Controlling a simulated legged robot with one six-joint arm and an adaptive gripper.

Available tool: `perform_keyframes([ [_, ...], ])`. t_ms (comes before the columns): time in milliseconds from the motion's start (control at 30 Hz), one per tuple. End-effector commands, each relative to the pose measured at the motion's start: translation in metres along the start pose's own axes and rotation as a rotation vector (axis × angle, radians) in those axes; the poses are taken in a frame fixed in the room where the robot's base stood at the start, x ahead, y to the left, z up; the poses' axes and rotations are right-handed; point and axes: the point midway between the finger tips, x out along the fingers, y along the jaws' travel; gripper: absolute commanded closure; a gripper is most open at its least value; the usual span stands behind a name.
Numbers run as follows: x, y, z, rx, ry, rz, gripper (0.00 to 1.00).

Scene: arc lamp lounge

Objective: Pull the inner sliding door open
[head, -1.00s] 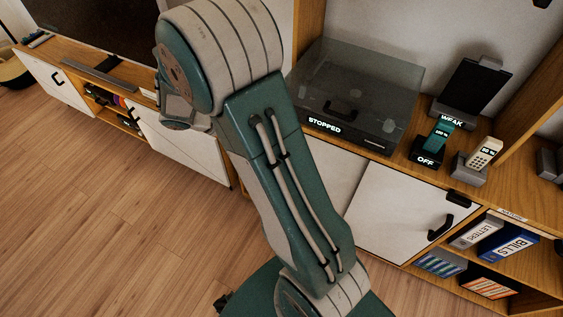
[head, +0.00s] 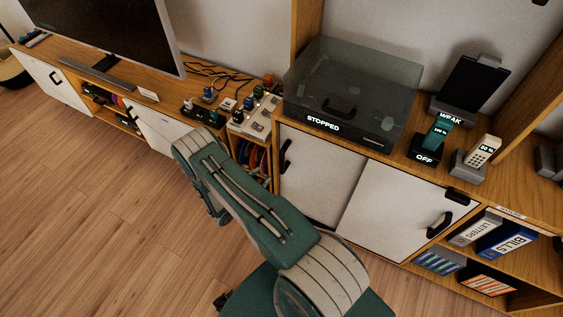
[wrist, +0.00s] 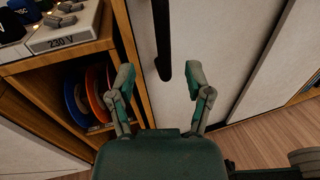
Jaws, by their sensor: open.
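The inner sliding door (head: 318,180) is the white left-hand panel of the low cabinet, and it stands shut. Its black vertical handle (head: 286,156) is near its left edge. In the wrist view the handle (wrist: 162,40) runs down from the top, with the white door panel (wrist: 207,45) beside it. My gripper (wrist: 163,82) is open and empty. The handle's lower end lies between the two fingertips in the picture; I cannot tell how far ahead of them it is. In the head view my arm hides the gripper.
The other sliding door (head: 390,212) is to the right, with its own black handle (head: 440,224). Left of the inner door is an open shelf with coloured discs (wrist: 75,100) and a wooden upright (wrist: 128,50). A turntable (head: 350,95) marked STOPPED stands above. The wooden floor is clear.

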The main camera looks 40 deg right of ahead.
Motion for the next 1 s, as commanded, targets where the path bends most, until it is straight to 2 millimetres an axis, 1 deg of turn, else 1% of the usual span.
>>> perform_keyframes([
  [33,-0.001,-0.004,-0.011,-0.019,-0.005,0.021,0.35],
  [100,-0.002,-0.007,-0.019,-0.033,-0.01,0.043,0.35],
  [167,-0.001,-0.009,-0.023,-0.039,-0.012,0.051,0.35],
  [267,0.005,-0.008,-0.024,-0.04,-0.012,0.054,0.35],
  [367,0.019,-0.008,-0.023,-0.039,-0.012,0.051,0.35],
  [600,0.064,-0.006,-0.022,-0.038,-0.012,0.048,0.35],
  [733,0.085,-0.005,-0.022,-0.039,-0.012,0.049,0.35],
  [833,0.097,-0.004,-0.022,-0.038,-0.011,0.05,0.35],
  [1000,0.106,-0.003,-0.022,-0.04,-0.011,0.053,0.35],
])
